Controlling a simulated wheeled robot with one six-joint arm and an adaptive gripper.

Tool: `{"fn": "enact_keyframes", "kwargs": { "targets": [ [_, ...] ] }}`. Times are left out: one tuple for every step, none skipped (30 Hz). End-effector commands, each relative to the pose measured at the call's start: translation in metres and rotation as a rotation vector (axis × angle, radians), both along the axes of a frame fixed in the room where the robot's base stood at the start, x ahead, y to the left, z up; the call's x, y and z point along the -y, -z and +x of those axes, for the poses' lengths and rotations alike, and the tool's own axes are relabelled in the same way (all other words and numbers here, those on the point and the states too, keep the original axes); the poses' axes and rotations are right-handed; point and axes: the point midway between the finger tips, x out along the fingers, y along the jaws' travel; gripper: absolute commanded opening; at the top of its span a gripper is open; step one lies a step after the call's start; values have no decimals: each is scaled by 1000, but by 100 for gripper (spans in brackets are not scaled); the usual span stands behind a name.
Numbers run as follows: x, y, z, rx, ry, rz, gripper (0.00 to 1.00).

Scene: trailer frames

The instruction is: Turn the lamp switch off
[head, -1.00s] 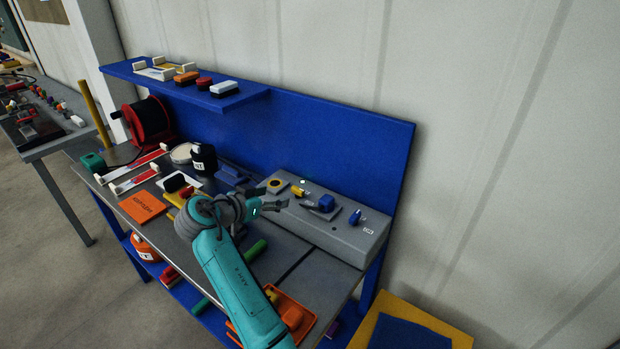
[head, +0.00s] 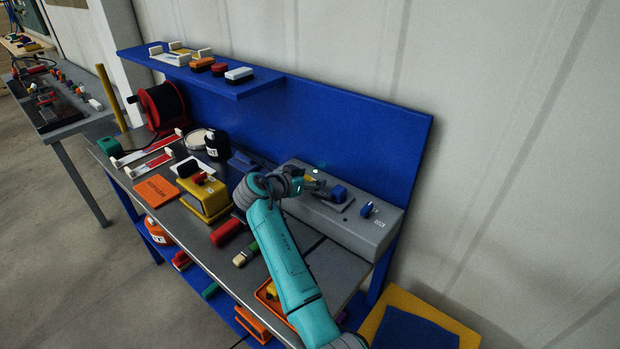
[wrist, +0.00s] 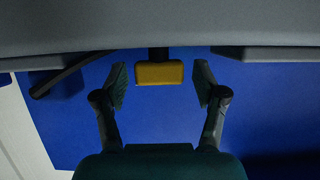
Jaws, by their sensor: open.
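The grey control box (head: 345,226) stands at the right end of the workbench, against the blue back panel. A small bright lamp (head: 316,169) shows at its top, behind my gripper. My gripper (head: 305,184) is over the left part of the box and hides much of the controls there. In the wrist view my gripper (wrist: 160,84) is open, with one finger on each side of a yellow switch handle (wrist: 159,73). A gap shows between the handle and each finger. The handle is mostly hidden in the head view.
A dark lever (wrist: 60,78) shows in the wrist view. A yellow block (head: 205,201) and red-handled tool (head: 227,231) lie on the bench leftward.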

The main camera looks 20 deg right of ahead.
Motion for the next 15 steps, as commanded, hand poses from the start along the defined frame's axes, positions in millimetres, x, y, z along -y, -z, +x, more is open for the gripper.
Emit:
{"fn": "enact_keyframes", "kwargs": {
  "targets": [
    [0, 0, 0, 0, 0, 0, 71],
    [0, 0, 0, 0, 0, 0, 71],
    [1, 0, 1, 0, 0, 0, 71],
    [1, 0, 1, 0, 0, 0, 71],
    [1, 0, 0, 0, 0, 0, 71],
    [1, 0, 0, 0, 0, 0, 71],
    [1, 0, 0, 0, 0, 0, 71],
    [1, 0, 0, 0, 0, 0, 63],
    [0, 0, 0, 0, 0, 0, 53],
    [0, 0, 0, 0, 0, 0, 46],
    [1, 0, 0, 0, 0, 0, 38],
    [0, 0, 0, 0, 0, 0, 28],
    [1, 0, 0, 0, 0, 0, 21],
    [1, 0, 0, 0, 0, 0, 13],
    [0, 0, 0, 0, 0, 0, 10]
  ]
}}
